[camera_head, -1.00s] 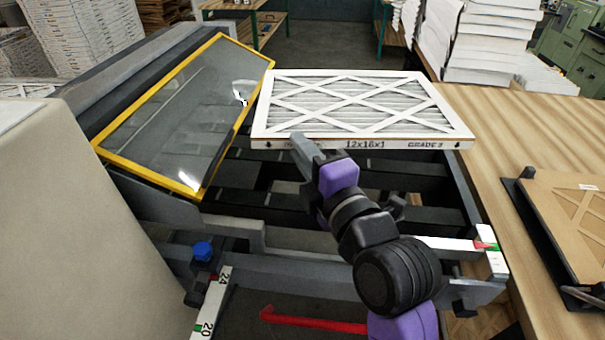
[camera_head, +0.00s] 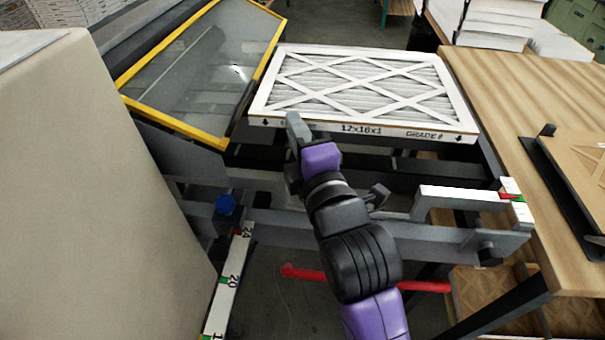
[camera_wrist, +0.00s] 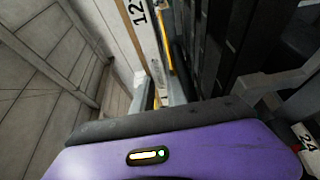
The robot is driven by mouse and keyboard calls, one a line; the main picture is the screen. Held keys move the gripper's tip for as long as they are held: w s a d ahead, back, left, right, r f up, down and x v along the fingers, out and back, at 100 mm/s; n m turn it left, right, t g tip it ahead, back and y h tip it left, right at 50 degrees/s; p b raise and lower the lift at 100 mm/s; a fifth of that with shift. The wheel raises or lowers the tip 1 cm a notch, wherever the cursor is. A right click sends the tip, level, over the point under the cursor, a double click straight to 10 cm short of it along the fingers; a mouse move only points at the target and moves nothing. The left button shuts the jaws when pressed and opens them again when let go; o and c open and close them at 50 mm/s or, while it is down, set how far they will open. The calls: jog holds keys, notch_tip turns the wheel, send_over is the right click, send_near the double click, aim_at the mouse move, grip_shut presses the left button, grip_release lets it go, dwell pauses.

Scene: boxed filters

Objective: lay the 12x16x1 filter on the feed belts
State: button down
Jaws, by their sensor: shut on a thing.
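The white-framed pleated filter (camera_head: 362,88), marked 12x16x1 and GRADE on its near edge, lies roughly flat over the feed section of the machine. My gripper (camera_head: 295,128) is shut on the near edge of the filter, left of the printed size. In the wrist view the filter's pleated face and printed edge (camera_wrist: 139,22) show beside the dark bars of the feed belts (camera_wrist: 210,45). The feed belts (camera_head: 400,165) are partly hidden under the filter. I cannot tell whether the filter touches them.
A yellow-framed clear guard (camera_head: 200,75) stands tilted left of the filter. A wooden table (camera_head: 500,85) is on the right, with a clipboard-like board (camera_head: 575,180).

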notch_tip(320, 180, down, 12)
jog(key=shift+f, duration=0.25)
dwell(0.4)
jog(key=shift+f, duration=0.3)
jog(key=c, duration=1.3)
grip_release()
jog(key=shift+c, duration=0.2)
jog(key=shift+r, duration=0.1)
jog(key=shift+r, duration=0.35)
jog(key=b+v, duration=0.2)
jog(key=v, duration=1)
jog(key=shift+f, duration=0.2)
jog(key=shift+d, duration=0.1)
